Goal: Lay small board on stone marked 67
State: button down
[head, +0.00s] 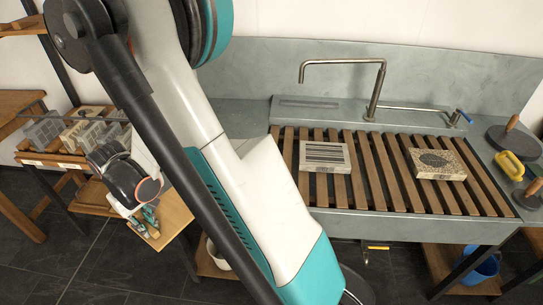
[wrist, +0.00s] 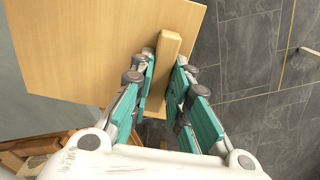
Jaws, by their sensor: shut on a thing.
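My gripper (wrist: 165,62) is shut on the raised wooden bar of the small board (wrist: 90,45), a flat light-wood panel. In the head view the board (head: 176,212) is at the lower left, with my gripper (head: 147,222) at it, beside the left rack. A stone with dark stripes (head: 325,157) lies on the slatted sink top. A second stone with a dark oval (head: 436,164) lies further right on it. I cannot read any number on the stones, so which is 67 cannot be told.
The slatted sink (head: 385,190) has bare slats between and around the two stones. A tap (head: 375,90) rises behind them. A yellow-handled tool (head: 510,166) and dark round discs stand at the right. Several stones (head: 85,132) stand in the left rack. My arm crosses the middle.

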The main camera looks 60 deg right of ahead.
aim_at(325, 154)
jog(key=k+l, duration=0.3)
jog(key=l, duration=0.15)
jog(key=k+l+u, duration=0.15)
jog(key=l, duration=0.35)
jog(key=k, duration=0.1)
